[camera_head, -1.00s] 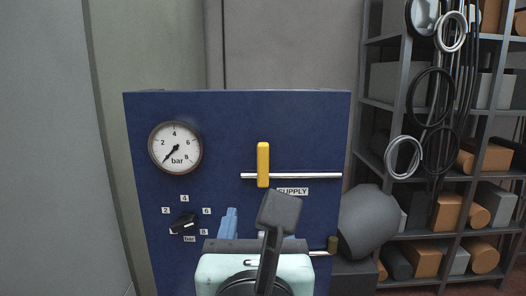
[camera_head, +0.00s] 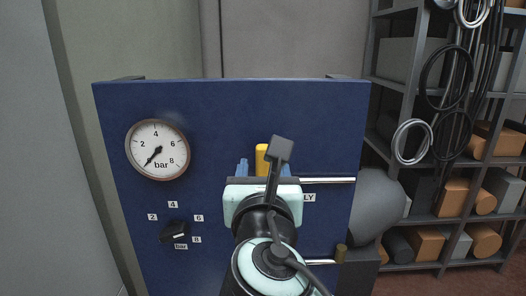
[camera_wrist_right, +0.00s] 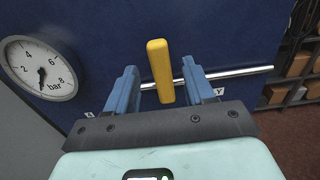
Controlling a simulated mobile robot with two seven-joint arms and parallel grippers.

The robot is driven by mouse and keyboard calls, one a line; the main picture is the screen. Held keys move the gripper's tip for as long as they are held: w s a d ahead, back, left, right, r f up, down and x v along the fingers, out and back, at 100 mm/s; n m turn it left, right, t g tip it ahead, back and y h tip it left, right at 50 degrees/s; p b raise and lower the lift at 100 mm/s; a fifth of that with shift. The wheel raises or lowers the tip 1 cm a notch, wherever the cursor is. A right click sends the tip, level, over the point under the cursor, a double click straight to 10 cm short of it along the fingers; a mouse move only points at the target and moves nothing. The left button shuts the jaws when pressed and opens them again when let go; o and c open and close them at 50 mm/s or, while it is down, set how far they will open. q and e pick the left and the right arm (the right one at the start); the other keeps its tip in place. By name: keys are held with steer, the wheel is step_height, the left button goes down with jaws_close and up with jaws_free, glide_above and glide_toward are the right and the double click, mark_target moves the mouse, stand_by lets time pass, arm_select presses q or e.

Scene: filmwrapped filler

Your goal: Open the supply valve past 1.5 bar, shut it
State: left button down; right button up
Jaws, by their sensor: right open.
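The yellow supply valve handle (camera_head: 262,158) stands upright across a silver horizontal pipe (camera_head: 328,180) on the blue panel. The right wrist view shows the handle (camera_wrist_right: 160,72) too. My right gripper (camera_wrist_right: 159,80) is open, its blue fingers on either side of the handle with a gap at each side. In the head view my right gripper (camera_head: 264,169) and wrist hide the handle's lower part and most of the SUPPLY label (camera_head: 309,198). The round pressure gauge (camera_head: 157,150) has its needle at the lower left, near the bottom of the scale. My left gripper is not in view.
A black knob (camera_head: 174,232) marked 2 to 8 bar sits below the gauge. A lower pipe with a brass end (camera_head: 341,253) and a grey rounded tank (camera_head: 377,205) are at the right. Shelving (camera_head: 455,170) with boxes and hoses stands behind.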

mark_target(264, 163)
steer(key=shift+w+r+p, duration=0.2)
steer(key=shift+w+p, duration=0.15)
steer(key=shift+w, duration=0.9)
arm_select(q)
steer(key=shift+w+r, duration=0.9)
arm_select(e)
steer(key=shift+w+f, duration=0.2)
steer(key=shift+w, duration=0.35)
steer(key=shift+s, duration=0.1)
jaws_close()
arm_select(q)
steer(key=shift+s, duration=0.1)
